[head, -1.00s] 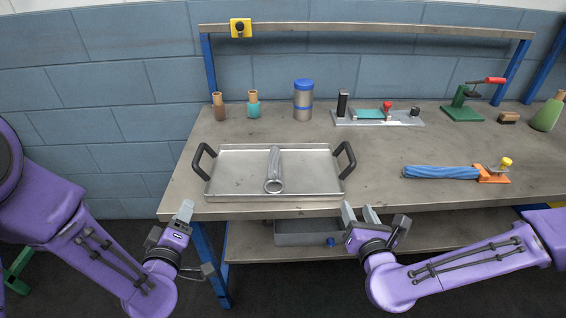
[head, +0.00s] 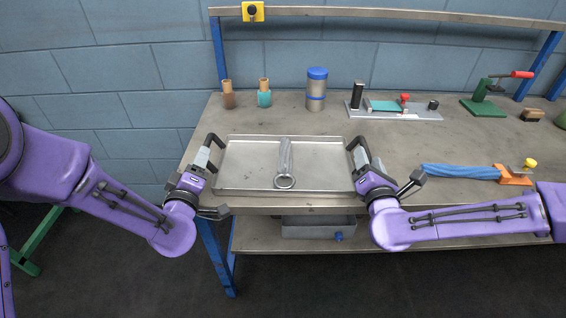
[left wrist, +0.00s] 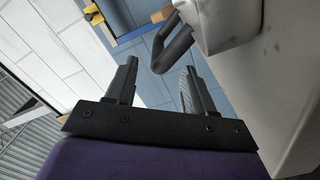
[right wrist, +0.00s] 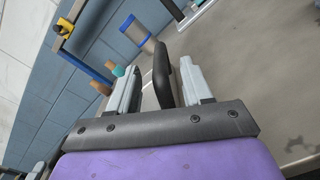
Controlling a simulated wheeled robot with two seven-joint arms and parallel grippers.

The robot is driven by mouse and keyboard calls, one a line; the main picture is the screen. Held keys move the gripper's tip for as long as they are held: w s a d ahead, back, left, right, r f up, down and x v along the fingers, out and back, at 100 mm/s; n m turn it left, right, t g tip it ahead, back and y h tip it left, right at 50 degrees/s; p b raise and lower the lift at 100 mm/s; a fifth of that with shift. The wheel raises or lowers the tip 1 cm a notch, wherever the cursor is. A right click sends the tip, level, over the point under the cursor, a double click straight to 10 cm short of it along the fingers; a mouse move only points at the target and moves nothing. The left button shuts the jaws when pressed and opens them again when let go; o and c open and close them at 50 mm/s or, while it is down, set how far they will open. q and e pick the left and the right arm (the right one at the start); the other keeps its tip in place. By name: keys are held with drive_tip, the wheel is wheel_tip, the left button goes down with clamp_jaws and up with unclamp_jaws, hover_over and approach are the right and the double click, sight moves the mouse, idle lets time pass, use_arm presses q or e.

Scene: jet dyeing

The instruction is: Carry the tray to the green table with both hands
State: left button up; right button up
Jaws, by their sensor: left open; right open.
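My left gripper (head: 203,156) is open at the tray's left handle (head: 215,139); in the left wrist view the handle (left wrist: 172,46) shows just beyond and between the fingertips. My right gripper (head: 360,157) is open at the right handle; in the right wrist view the handle (right wrist: 162,75) stands between the two fingers.
Behind the tray stand two small bottles (head: 264,95) and a blue-lidded canister (head: 316,90). A fixture plate (head: 395,112) is at the back, and a blue bundle (head: 455,172) lies right of the tray. A shelf with a bin (head: 310,229) is below.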

sight(366, 148)
use_arm(q)
drive_tip(key=w, duration=0.4)
drive_tip(key=shift+w+d, duration=0.2)
use_arm(e)
drive_tip(key=w, duration=0.4)
drive_tip(key=shift+w+d, duration=0.15)
drive_tip(key=shift+w, duration=0.05)
use_arm(q)
clamp_jaws()
use_arm(e)
clamp_jaws()
use_arm(q)
drive_tip(key=shift+r, duration=0.1)
